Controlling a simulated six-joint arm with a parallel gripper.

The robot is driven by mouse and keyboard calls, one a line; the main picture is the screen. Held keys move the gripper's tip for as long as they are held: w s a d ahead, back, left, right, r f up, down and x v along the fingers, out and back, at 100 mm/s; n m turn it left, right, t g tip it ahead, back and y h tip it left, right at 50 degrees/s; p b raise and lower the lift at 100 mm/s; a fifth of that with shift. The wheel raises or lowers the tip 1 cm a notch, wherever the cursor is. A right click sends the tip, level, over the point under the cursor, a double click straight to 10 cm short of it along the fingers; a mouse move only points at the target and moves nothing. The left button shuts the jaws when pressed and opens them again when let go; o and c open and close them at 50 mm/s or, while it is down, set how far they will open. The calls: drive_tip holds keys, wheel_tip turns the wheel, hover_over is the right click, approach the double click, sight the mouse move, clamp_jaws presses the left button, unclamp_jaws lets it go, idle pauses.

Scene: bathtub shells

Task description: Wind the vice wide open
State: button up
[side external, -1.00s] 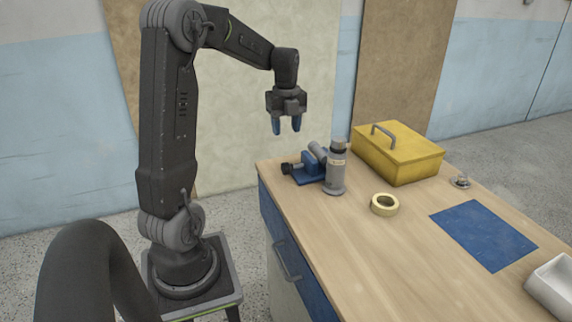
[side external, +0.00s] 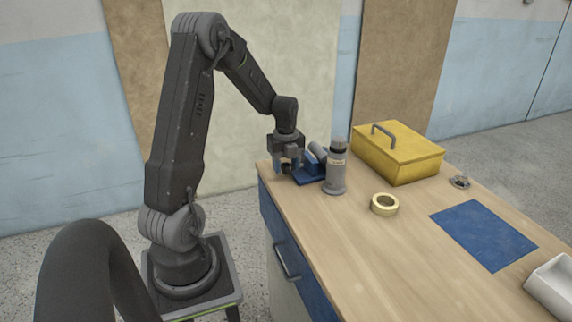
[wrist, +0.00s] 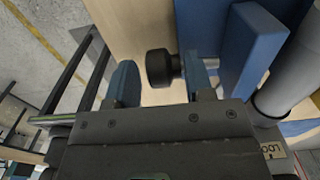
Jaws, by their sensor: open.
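My gripper (side external: 287,166) is low at the knob end of the vice. Its fingers are apart, one on each side of the knob in the wrist view, with the right finger close to it. Whether that finger touches the knob I cannot tell.
A tape roll (side external: 384,204), a yellow toolbox (side external: 398,158), a small metal item (side external: 460,182), a blue mat (side external: 484,235) and a white tray (side external: 552,286) are farther right. The bench front (side external: 330,250) is clear.

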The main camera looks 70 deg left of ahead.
drive_tip(key=shift+c, duration=0.3)
drive_tip(key=shift+s, duration=0.1)
drive_tip(key=c, duration=0.7)
drive_tip(key=shift+a+h, duration=0.1)
drive_tip(key=shift+h, duration=0.3)
drive_tip(key=h, duration=0.3)
drive_tip(key=shift+a+f+h, duration=0.15)
drive_tip(key=shift+a+h, duration=0.1)
drive_tip(key=shift+h, duration=0.15)
drive_tip(key=shift+a+f+h, duration=0.1)
drive_tip(key=shift+h, duration=1.05)
drive_tip(key=shift+a+f+h, duration=0.1)
drive_tip(key=shift+h, duration=1.05)
drive_tip(key=shift+r, duration=0.1)
drive_tip(key=o, duration=0.8)
drive_tip(key=shift+c, duration=0.2)
